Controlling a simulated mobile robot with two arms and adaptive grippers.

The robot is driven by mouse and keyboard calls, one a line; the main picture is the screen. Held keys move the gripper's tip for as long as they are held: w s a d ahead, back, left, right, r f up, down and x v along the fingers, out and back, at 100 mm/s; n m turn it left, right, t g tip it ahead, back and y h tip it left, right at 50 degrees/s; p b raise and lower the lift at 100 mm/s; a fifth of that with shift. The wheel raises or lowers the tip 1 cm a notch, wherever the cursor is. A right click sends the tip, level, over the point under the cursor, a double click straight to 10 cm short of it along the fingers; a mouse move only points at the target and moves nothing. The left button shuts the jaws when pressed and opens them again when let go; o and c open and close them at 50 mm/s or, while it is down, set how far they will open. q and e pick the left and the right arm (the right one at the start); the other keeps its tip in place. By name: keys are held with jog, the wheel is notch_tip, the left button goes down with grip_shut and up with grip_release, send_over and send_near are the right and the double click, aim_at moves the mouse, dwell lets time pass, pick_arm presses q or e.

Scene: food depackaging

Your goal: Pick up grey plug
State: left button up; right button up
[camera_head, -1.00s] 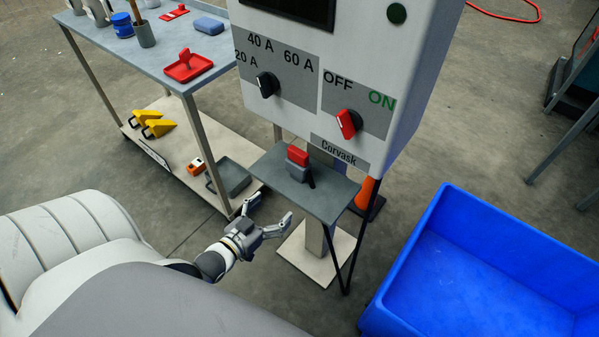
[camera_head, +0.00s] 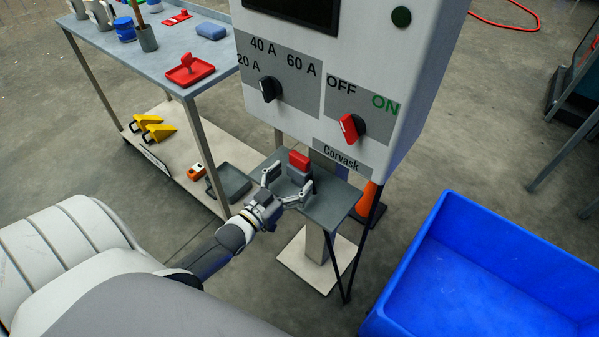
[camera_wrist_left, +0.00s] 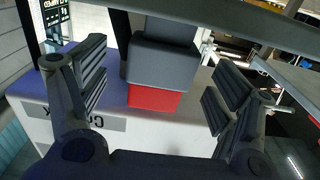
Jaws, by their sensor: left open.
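The grey plug (camera_head: 296,176), a grey block with a red part (camera_head: 299,160) on top, stands on the small grey shelf (camera_head: 335,195) under the control cabinet. My left gripper (camera_head: 286,182) is open, one finger on each side of the plug. In the left wrist view the plug's grey body (camera_wrist_left: 163,66) and red part (camera_wrist_left: 154,97) lie between the open fingers (camera_wrist_left: 158,86), with a gap visible on both sides. The lower part of the plug is partly hidden by the gripper in the head view. My right gripper is not in view.
The cabinet (camera_head: 350,75) with its black knob (camera_head: 270,89) and red switch (camera_head: 350,128) rises right behind the shelf. A blue bin (camera_head: 440,225) stands at the right. A table (camera_head: 165,50) with tools is at the left, and an orange cone (camera_head: 366,198) is behind the shelf.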

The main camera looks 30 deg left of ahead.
aim_at(295, 175)
pick_arm(q)
jog(key=shift+w+d+f, duration=0.1)
jog(key=shift+w, duration=1.8)
jog(key=c, duration=1.4)
jog(key=shift+c, duration=0.7)
jog(key=shift+r, duration=0.2)
